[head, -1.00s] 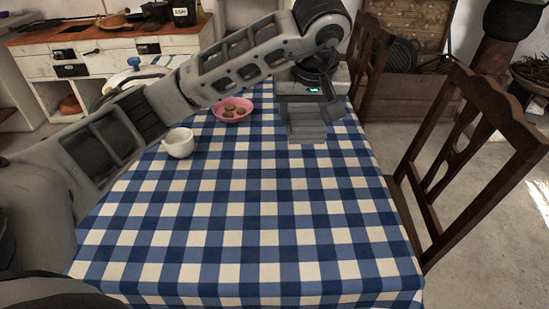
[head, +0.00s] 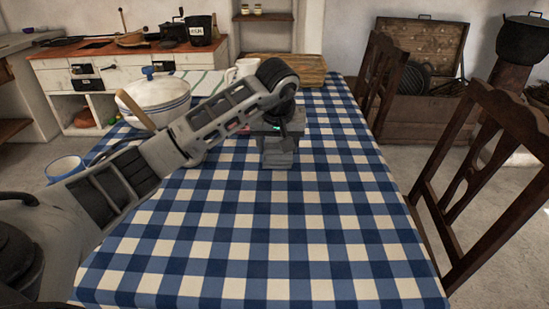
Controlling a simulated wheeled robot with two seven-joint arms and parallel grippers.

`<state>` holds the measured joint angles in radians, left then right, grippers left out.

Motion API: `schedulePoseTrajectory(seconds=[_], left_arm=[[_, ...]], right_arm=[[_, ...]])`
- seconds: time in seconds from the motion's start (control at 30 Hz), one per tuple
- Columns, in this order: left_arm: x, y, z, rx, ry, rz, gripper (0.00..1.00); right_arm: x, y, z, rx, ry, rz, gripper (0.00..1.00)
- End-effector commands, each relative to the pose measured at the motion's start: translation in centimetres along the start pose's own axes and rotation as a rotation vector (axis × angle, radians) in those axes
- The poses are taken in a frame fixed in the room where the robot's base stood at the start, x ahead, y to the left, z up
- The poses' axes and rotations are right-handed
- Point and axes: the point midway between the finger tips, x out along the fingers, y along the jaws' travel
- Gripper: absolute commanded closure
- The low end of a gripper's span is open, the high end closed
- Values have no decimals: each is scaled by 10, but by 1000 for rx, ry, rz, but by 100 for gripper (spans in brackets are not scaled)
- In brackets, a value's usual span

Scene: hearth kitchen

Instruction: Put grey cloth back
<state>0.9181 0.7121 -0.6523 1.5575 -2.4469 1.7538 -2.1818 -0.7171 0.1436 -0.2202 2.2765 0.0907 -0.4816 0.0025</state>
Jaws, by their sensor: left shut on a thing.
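My left gripper (head: 278,160) is over the blue-and-white checked tablecloth (head: 250,255), toward the middle of the table, pointing down and away. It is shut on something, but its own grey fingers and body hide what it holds. I cannot make out a separate grey cloth in the head view. I cannot tell whether the fingers touch the table. My right gripper is not in view.
A white lidded pot (head: 160,100) with a wooden handle beside it, a white mug (head: 243,69), a striped cloth (head: 203,82) and a woven tray (head: 290,72) are at the back. A blue-white cup (head: 65,167) is left. Chairs (head: 480,170) line the right. The table's front is clear.

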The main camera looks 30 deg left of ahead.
Motion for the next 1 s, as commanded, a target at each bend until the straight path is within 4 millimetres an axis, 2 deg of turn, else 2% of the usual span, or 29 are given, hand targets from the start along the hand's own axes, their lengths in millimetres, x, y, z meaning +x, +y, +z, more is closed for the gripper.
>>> schedulePoseTrajectory(seconds=[0.23, 0.4, 0.83, 0.87, 0.9, 1.0], left_arm=[[24, -9, -2, -2, -4, -1, 60], [44, -7, 8, 0, -3, 2, 60], [50, -8, 9, 0, 0, 0, 60], [49, -8, 9, 0, 0, 1, 31], [49, -8, 9, 0, 0, 1, 20], [49, -8, 9, 0, 0, 1, 17]], right_arm=[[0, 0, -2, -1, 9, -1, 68], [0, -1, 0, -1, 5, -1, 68], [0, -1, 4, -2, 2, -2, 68], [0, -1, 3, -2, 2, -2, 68], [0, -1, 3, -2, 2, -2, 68], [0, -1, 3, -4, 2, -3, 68]])
